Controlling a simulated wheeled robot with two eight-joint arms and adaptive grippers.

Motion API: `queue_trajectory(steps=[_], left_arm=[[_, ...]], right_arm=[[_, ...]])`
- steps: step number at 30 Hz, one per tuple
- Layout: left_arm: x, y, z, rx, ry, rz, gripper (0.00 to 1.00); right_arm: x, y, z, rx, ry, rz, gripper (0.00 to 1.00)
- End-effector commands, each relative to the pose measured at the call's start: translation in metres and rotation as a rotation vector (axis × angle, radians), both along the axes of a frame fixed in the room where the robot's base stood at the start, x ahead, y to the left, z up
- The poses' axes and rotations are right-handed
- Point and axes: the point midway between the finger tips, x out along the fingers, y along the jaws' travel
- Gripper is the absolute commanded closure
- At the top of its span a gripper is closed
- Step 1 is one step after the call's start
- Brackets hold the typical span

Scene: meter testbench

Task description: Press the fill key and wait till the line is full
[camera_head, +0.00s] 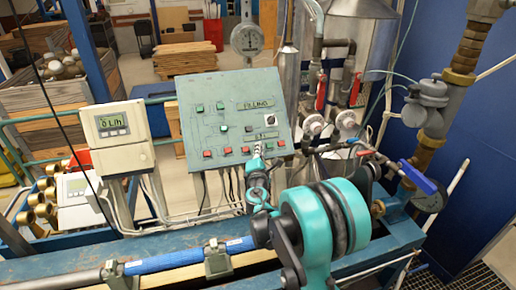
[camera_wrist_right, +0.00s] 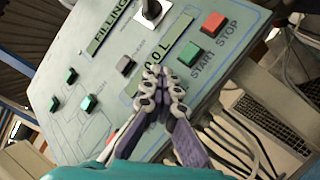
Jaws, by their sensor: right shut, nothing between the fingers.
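The grey-green control panel (camera_head: 235,88) stands tilted behind the bench, with a FILLING label (camera_head: 255,105) and several green and red keys; it also fills much of the wrist view (camera_wrist_right: 95,45). I cannot tell which one is the fill key. My right gripper (camera_head: 257,149) is shut and empty, its tips at the panel's lower right part. In the wrist view, its closed tips (camera_wrist_right: 155,74) overlap a second label, left of a green START key (camera_wrist_right: 189,53) and a red STOP key (camera_wrist_right: 213,23). Contact with the panel cannot be told. My left gripper is out of view.
A white flow meter (camera_head: 117,137) reading 0 L/h stands left of the panel. A round gauge (camera_head: 247,39) rises behind it. Pipes and a blue-handled valve (camera_head: 417,177) stand at the right. A blue pipe (camera_head: 180,259) runs along the bench front.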

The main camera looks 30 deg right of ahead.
Motion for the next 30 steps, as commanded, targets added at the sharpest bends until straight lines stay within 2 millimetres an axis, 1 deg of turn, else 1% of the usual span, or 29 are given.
queue_trajectory(steps=[11,23,30], left_arm=[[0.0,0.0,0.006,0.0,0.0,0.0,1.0],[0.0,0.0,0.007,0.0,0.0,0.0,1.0],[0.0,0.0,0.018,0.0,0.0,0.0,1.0]], right_arm=[[-0.011,0.003,0.011,0.0,0.0,0.0,1.0],[-0.013,0.003,0.012,0.0,0.0,0.0,1.0],[-0.027,0.007,0.027,0.0,0.0,0.0,1.0]])
